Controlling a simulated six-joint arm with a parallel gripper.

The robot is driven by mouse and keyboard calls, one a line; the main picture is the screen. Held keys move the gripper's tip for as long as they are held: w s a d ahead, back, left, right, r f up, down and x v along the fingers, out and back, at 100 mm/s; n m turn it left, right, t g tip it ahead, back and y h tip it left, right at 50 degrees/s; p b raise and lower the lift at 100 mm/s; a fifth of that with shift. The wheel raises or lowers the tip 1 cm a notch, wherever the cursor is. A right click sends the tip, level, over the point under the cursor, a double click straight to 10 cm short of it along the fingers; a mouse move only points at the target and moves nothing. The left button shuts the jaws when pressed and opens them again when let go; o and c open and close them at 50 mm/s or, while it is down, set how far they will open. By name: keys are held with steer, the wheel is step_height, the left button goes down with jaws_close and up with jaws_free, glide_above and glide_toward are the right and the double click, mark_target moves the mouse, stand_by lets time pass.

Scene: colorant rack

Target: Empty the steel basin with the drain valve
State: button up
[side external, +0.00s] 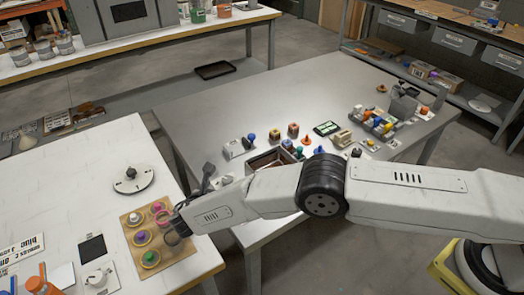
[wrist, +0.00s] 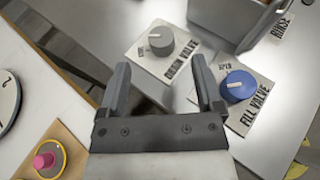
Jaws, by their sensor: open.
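The drain valve (wrist: 160,41) is a round grey knob on a pale plate labelled DRAIN VALVE in the wrist view. It lies ahead of my gripper (wrist: 160,66), seen between and beyond the fingertips. My gripper is open with nothing between its fingers. The wall of a steel container (wrist: 222,22), apparently the basin, shows at the top right; its inside is not visible there. In the side view an open box (side external: 284,152), likely the basin, is partly hidden behind my arm.
The blue fill valve (wrist: 239,85) sits close to the right finger. A pink knob (wrist: 43,160) on a wooden board and a white dial (wrist: 8,98) lie left. A gap separates the two tables. Several coloured items stand on the grey table (side external: 215,107).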

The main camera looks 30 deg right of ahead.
step_height(320, 180, up, 10)
steer(key=m+g+y, duration=0.9)
steer(key=m+y, duration=0.1)
steer(key=m, duration=0.3)
glide_above(227, 179)
steer(key=shift+f, duration=2.6)
steer(key=shift+f, duration=0.1)
steer(key=shift+f, duration=3.8)
